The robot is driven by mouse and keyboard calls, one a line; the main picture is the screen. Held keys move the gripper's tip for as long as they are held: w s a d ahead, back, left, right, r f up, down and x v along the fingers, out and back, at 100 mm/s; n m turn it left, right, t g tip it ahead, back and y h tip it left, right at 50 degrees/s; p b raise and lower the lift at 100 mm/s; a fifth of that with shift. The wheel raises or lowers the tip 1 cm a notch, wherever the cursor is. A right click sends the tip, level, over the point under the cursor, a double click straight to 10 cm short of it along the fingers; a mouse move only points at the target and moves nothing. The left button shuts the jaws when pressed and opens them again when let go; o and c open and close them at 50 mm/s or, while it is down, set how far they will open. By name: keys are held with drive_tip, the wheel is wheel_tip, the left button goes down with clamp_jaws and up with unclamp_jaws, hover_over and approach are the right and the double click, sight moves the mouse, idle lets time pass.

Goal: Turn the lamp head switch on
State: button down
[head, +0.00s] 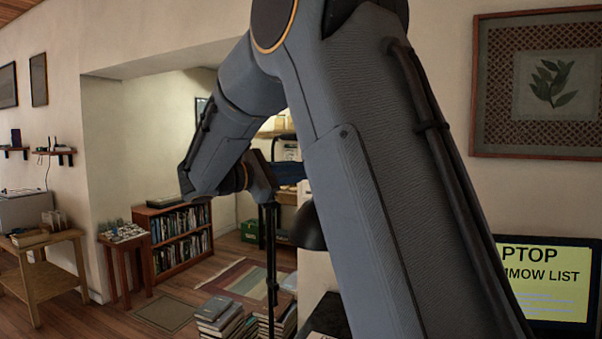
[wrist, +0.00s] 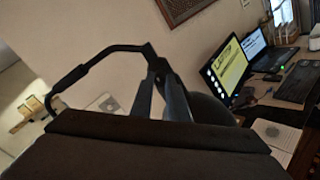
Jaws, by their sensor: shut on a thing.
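A dark domed lamp head (head: 308,228) shows in the head view, partly hidden behind my arm. In the wrist view its dark rounded shade (wrist: 210,108) sits just right of my fingers. A thin black bent bar (wrist: 115,50) runs across the upper left of the wrist view and meets the fingertips. My gripper (wrist: 156,68) is shut on what looks like this bar, close beside the shade. The exact contact is dark and small. In the head view my arm hides most of the lamp, and I cannot make out the switch.
A laptop (wrist: 260,48) and a screen (wrist: 228,72) stand on the desk to the right. Stacked books (head: 222,318) are on the floor below. A low bookcase (head: 178,238) and a wooden table (head: 42,262) stand to the left. A framed picture (head: 497,92) hangs on the right wall.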

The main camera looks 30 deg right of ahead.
drive_tip(key=shift+f, duration=0.1)
drive_tip(key=m+b, duration=0.9)
drive_tip(key=b, duration=0.6)
drive_tip(key=m+b, duration=0.9)
drive_tip(key=b, duration=0.6)
drive_tip(key=shift+g+h, duration=0.3)
drive_tip(key=shift+r, duration=0.25)
drive_tip(key=c, duration=1.7)
unclamp_jaws()
drive_tip(key=shift+f, duration=0.1)
drive_tip(key=shift+a, duration=0.15)
drive_tip(key=a, duration=0.7)
drive_tip(key=shift+s+a+f, duration=0.1)
drive_tip(key=shift+s+a, duration=0.2)
drive_tip(key=shift+s, duration=0.05)
